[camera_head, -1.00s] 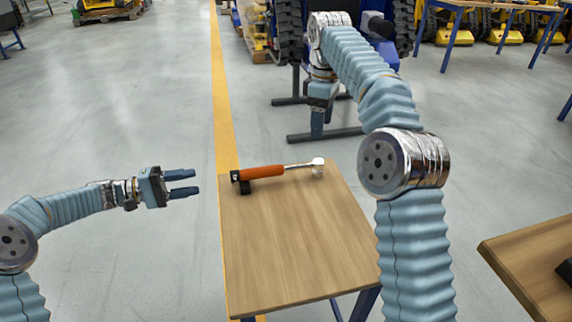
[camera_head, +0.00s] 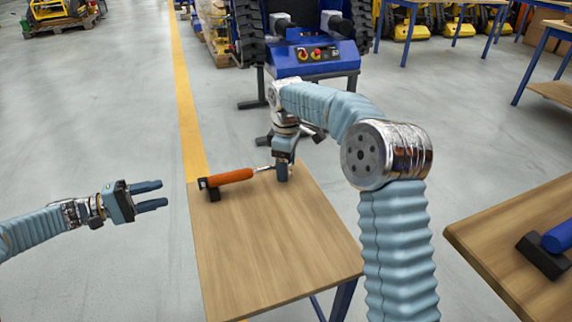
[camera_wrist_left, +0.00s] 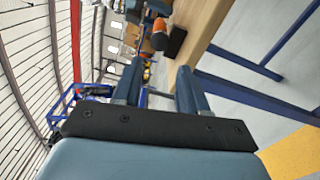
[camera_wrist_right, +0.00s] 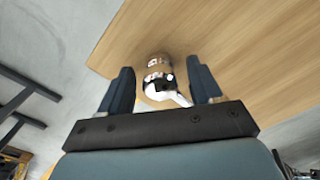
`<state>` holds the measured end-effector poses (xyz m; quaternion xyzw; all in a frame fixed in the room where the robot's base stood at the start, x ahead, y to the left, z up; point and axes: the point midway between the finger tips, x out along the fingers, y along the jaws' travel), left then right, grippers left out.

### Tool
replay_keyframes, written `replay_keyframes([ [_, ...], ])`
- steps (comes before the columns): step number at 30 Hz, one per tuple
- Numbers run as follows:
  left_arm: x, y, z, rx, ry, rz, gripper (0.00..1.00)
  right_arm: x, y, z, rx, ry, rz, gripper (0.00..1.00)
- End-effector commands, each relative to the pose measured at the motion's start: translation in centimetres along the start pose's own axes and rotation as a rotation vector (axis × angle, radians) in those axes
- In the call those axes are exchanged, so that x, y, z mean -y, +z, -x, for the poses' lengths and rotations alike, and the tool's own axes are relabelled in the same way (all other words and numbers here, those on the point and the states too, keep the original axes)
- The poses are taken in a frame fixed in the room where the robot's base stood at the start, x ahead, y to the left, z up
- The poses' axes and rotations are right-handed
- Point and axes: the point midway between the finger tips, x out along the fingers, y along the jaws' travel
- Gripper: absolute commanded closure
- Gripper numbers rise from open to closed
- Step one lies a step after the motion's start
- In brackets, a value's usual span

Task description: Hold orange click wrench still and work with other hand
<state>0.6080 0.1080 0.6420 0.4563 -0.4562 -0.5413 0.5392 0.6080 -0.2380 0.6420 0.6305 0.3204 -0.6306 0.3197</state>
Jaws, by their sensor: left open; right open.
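The orange click wrench (camera_head: 230,176) lies on the wooden table near its far edge. Its handle end rests at a small black block (camera_head: 213,194). My right gripper (camera_head: 283,172) points down at the head end of the wrench and partly hides it. In the right wrist view the pale metal head (camera_wrist_right: 165,97) shows between the open fingers, apart from both. My left gripper (camera_head: 151,196) is open and empty, left of the table and pointing right toward the handle end. The orange handle end (camera_wrist_left: 160,36) also shows beyond the fingers in the left wrist view.
The wooden table (camera_head: 270,255) is bare in front of the wrench. A second table (camera_head: 500,240) at the right carries a blue and black object (camera_head: 548,250). A blue machine (camera_head: 315,58) with large tyres stands behind.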

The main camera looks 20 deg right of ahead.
Motion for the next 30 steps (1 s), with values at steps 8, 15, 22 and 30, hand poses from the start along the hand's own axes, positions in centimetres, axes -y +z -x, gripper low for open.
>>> replay_keyframes([
  [8, 0.0, 0.0, 0.0, 0.0, 0.0, 0.0, 0.57, 0.0, 0.0, 0.0, 0.0, 0.0, 0.0, 0.51],
  [15, 0.0, 0.0, 0.0, 0.0, 0.0, 0.0, 0.57, 0.0, 0.0, 0.0, 0.0, 0.0, 0.0, 0.88],
  [22, -0.1, 0.1, -0.2, 0.002, -0.014, -0.018, 0.55, 0.0, 0.0, 0.0, 0.001, 0.0, 0.0, 1.0],
  [30, -0.5, 2.8, -4.8, 0.121, -0.459, -0.689, 0.55, 0.0, 0.0, 0.0, 0.001, 0.0, 0.0, 1.0],
])
